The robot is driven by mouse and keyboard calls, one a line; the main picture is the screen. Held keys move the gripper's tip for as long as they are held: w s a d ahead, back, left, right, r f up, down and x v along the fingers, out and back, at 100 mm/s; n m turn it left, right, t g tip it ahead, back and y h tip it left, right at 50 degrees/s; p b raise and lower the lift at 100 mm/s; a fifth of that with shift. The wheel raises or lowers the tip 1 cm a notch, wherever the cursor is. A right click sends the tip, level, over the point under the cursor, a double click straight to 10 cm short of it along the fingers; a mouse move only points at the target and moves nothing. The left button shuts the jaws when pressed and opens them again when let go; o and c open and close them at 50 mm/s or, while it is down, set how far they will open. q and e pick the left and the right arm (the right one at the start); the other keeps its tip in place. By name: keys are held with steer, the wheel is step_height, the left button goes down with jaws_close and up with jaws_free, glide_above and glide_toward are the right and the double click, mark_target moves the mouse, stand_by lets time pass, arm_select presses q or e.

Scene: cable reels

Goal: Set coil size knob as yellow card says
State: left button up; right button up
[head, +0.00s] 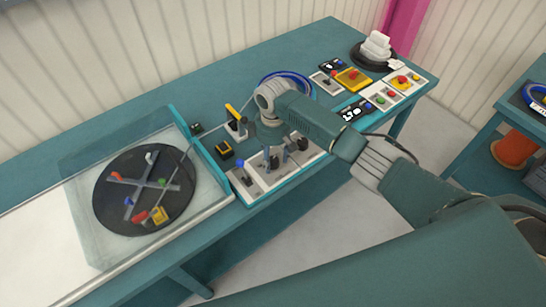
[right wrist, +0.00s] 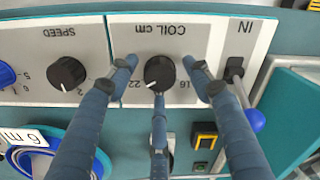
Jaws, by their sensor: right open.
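The coil size knob (right wrist: 160,73) is a black round knob under the upside-down label "COIL cm" in the right wrist view. Its white pointer line points down-left, towards the number 22; a 16 is on the other side. My right gripper (right wrist: 162,68) is open, with its fingers spread around the knob; I cannot tell whether they touch it. In the head view my right gripper (head: 272,155) is over the control panel (head: 258,190) and largely hides the knob. I cannot make out a readable yellow card. My left gripper is not in view.
A black SPEED knob (right wrist: 67,74) and a lever with a blue ball (right wrist: 254,119) flank the coil knob. A blue coil with a white tag (right wrist: 29,137) lies near. A dark turntable (head: 115,205) sits behind a clear guard at left. Several button boxes stand at the table's far end.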

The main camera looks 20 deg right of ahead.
mark_target(273, 160)
step_height(273, 160, up, 12)
stand_by(0.5)
steer(key=shift+f, duration=0.1)
